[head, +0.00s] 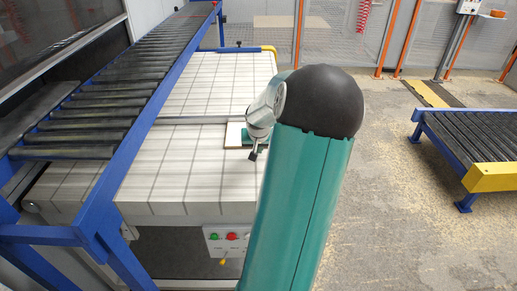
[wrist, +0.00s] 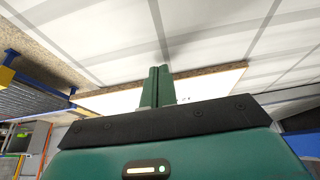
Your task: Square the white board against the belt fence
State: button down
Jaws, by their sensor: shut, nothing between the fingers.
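The white board (wrist: 218,83) shows in the wrist view as a white face with a brown edge, behind my gripper. My gripper (wrist: 157,72) has its green fingers shut and empty. They overlap the board's edge in the picture; I cannot tell whether they touch it. In the head view, a white part of the board (head: 233,134) shows on the belt (head: 190,170), with the rest hidden by my arm. A thin grey bar (head: 190,120), possibly the fence, crosses the belt beside the board. I cannot tell whether the board lies flush with it.
A roller conveyor (head: 125,80) with a blue frame runs along the belt's left side. A control panel with buttons (head: 230,237) is at the belt's near end. Another roller conveyor (head: 475,140) with a yellow end stands at right, across open floor (head: 395,210).

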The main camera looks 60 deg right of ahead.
notch_tip(320, 180, up, 6)
jog(key=shift+r, duration=0.2)
dwell(0.4)
dwell(0.4)
jog(key=w+a+r+n, duration=0.2)
jog(key=w+a+r, duration=0.15)
jog(key=a, duration=0.55)
jog(key=w+a+r+n, duration=0.2)
jog(key=w+a, duration=0.2)
jog(key=a, duration=0.5)
jog(key=w+a+r+n, duration=0.2)
jog(key=w+a+r, duration=0.15)
jog(key=a, duration=0.55)
jog(key=s+a+n+t+y, duration=0.1)
jog(key=s+a+n+y, duration=0.1)
jog(key=a, duration=1)
jog(key=s+a+r+n+t+y, duration=0.1)
jog(key=s+a+n, duration=0.3)
jog(key=a, duration=0.9)
jog(key=s+t+y, duration=0.1)
jog(key=s, duration=0.2)
jog(key=shift+a+r+n, duration=0.25)
jog(key=shift+a+n, duration=0.05)
